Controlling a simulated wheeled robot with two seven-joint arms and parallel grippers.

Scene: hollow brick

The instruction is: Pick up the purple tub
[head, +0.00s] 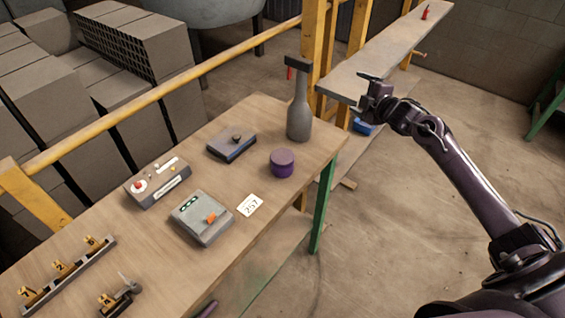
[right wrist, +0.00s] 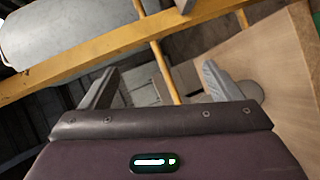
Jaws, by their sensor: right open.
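The purple tub (head: 282,163) is small, round and lidded. It stands upright on the wooden table (head: 265,115) near its right edge, in front of the grey bottle. My right gripper (head: 364,89) is up and to the right of the tub, beyond the table's right edge and well apart from it. In the right wrist view its two fingers (right wrist: 160,88) are spread with nothing between them. I cannot make out the tub in the right wrist view. My left gripper does not show clearly; only a dark piece appears at the bottom edge of the head view.
A yellow rail (head: 170,90) runs behind the table.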

